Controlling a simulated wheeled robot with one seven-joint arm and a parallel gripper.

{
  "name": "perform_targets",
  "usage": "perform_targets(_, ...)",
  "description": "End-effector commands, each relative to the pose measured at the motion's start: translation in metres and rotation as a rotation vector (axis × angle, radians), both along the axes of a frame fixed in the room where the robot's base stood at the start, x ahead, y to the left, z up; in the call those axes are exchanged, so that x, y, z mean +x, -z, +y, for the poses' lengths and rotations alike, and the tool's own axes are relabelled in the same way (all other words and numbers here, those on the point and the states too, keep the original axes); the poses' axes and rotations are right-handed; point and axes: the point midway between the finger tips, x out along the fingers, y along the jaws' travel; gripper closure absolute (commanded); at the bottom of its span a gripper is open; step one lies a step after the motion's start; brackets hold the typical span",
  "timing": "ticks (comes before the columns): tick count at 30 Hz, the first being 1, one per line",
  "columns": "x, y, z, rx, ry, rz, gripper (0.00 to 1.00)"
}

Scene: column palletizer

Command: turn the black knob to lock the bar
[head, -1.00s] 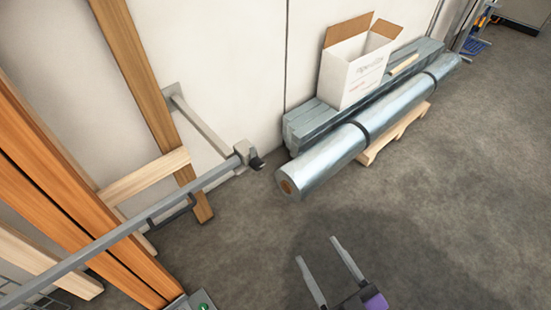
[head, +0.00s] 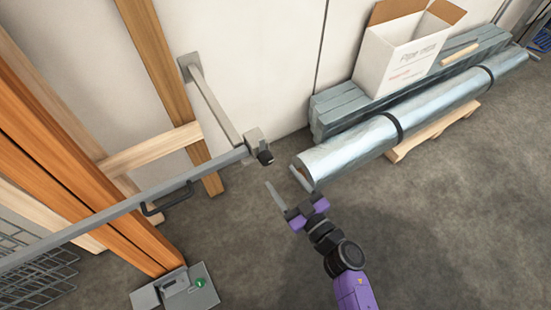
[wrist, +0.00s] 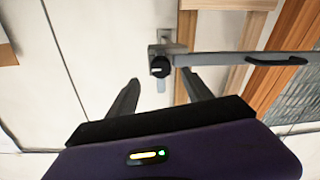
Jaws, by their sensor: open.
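The black knob (head: 265,157) sits on the grey end bracket of the bar (head: 130,203). The bar is a long grey rail with a black handle (head: 165,200), and its end rests at the bracket on a wall arm. In the wrist view the knob (wrist: 160,67) shows face-on with a small light mark, ahead of and between the fingers. My gripper (head: 286,183) is open and empty, a little to the lower right of the knob and apart from it. It also shows in the wrist view (wrist: 160,92). Nothing hides the knob.
Orange and pale timber posts (head: 75,150) lean at the left behind the bar. A foil-wrapped roll (head: 350,146), grey beams and a white box (head: 405,55) lie along the wall at the right. A grey base plate with a green button (head: 200,282) is at the bottom. Floor at lower right is clear.

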Motion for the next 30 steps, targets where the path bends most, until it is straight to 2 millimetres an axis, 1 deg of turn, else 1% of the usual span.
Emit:
perform_targets(9,0.038,0.0,0.029,0.002,-0.001,-0.004,0.41)
perform_targets(13,0.05,0.001,0.037,0.001,0.001,-0.002,0.41)
perform_targets(18,0.057,0.0,0.043,0.0,0.001,-0.002,0.41)
perform_targets(26,0.058,-0.001,0.044,0.0,0.001,-0.002,0.41)
perform_targets(30,0.058,-0.001,0.043,0.0,0.002,-0.002,0.69)
